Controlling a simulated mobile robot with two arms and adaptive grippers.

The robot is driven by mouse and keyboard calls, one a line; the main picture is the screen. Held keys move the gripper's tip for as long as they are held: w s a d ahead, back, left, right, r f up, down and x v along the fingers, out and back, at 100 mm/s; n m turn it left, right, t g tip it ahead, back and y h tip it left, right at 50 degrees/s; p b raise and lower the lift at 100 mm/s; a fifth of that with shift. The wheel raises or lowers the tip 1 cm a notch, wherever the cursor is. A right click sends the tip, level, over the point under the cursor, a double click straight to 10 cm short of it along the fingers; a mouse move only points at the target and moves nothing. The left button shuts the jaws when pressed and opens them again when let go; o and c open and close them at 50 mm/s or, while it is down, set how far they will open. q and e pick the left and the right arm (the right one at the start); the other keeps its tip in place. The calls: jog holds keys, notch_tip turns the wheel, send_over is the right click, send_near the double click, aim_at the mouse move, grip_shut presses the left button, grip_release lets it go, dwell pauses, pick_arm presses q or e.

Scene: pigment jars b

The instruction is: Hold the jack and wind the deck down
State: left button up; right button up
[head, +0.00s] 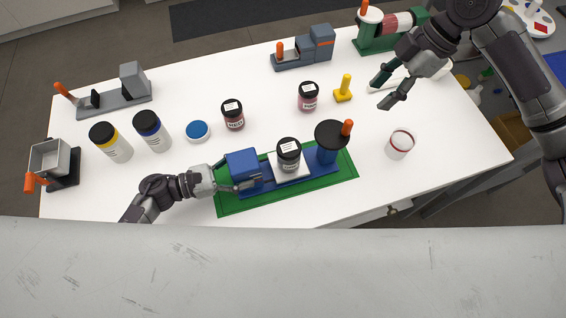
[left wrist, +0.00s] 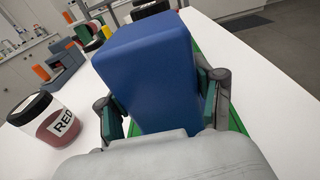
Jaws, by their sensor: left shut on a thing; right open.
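The blue jack stands on a green mat (head: 290,193) at the table's front. Its tall blue block (head: 242,164) is at the left and fills the left wrist view (left wrist: 150,75). A pale deck (head: 303,174) carries a black-lidded jar (head: 289,154). At the jack's right end is a black wheel (head: 328,135) with an orange knob (head: 347,127). My left gripper (head: 232,184) is shut on the blue block, one finger on each side in the left wrist view. My right gripper (head: 382,92) is open and empty, up and to the right of the wheel, apart from it.
A RED jar (head: 232,115) and a pink-labelled jar (head: 308,96) stand behind the jack. A yellow stamp-like tool (head: 344,88) is near my right gripper. A white cup (head: 400,144) stands right of the wheel. Grey and green devices line the back edge.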

pick_arm(q)
jog(key=o, duration=1.1)
jog(key=shift+a+f, duration=0.1)
jog(key=shift+f, duration=0.2)
jog(key=o, duration=0.5)
jog(key=shift+r, duration=0.15)
jog(key=v, duration=1.2)
